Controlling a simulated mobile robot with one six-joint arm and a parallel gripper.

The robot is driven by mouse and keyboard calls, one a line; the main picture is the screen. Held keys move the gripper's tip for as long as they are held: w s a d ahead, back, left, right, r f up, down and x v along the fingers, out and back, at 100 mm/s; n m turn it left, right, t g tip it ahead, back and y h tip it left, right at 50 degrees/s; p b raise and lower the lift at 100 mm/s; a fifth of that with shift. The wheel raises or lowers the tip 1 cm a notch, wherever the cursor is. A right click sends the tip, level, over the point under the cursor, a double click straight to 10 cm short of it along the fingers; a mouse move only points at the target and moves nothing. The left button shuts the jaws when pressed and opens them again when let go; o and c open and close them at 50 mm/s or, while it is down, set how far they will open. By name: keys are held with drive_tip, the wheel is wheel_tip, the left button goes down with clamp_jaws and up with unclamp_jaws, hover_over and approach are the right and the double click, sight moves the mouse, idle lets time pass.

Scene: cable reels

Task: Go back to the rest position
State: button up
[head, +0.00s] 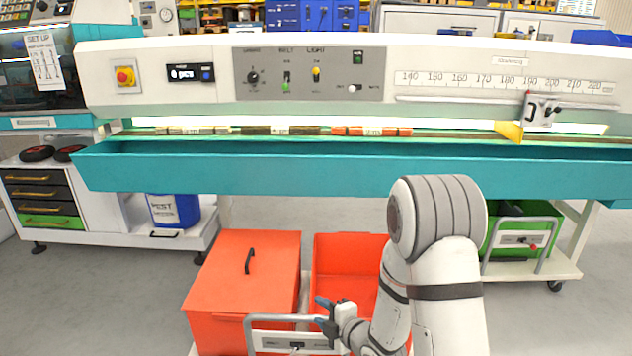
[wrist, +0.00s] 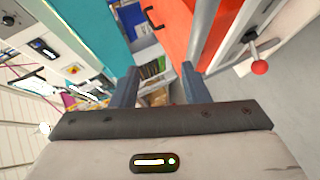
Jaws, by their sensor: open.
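My gripper (head: 322,312) is at the lower middle of the head view, low in front of the orange bins and close to the grey handle frame. Its two dark fingers stand apart in the wrist view (wrist: 160,88), with nothing between them. My white arm rises at the right of it and bends down to the gripper. Whether the gripper touches the handle frame I cannot tell.
A closed orange bin (head: 240,275) and an open orange bin (head: 350,255) stand on a cart with a grey handle (head: 250,335). Behind is a machine with a teal trough (head: 300,172). A green bin (head: 515,250) sits on a cart at right. Grey floor (head: 95,300) is clear at left.

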drive_tip(key=s+d+r+m+g+h+p, duration=0.1)
drive_tip(key=s+d+r+m+h+p, duration=0.25)
drive_tip(key=r, duration=0.55)
drive_tip(key=d+r+m+g+h+p, duration=0.15)
drive_tip(key=d+r+m+p, duration=0.25)
drive_tip(key=r+p, duration=0.45)
drive_tip(key=s+d+r+m+g+h+p, duration=0.1)
drive_tip(key=s+d+r+m+h+p, duration=0.2)
drive_tip(key=r, duration=0.7)
drive_tip(key=s+d+r+m+g+p, duration=0.3)
drive_tip(key=s+r+m+g+p, duration=0.2)
drive_tip(key=s+r+m+p, duration=0.7)
drive_tip(key=s+r+p, duration=0.2)
drive_tip(key=s+r, duration=0.5)
drive_tip(key=r, duration=0.2)
drive_tip(key=shift+s, duration=0.2)
drive_tip(key=shift+g, duration=0.25)
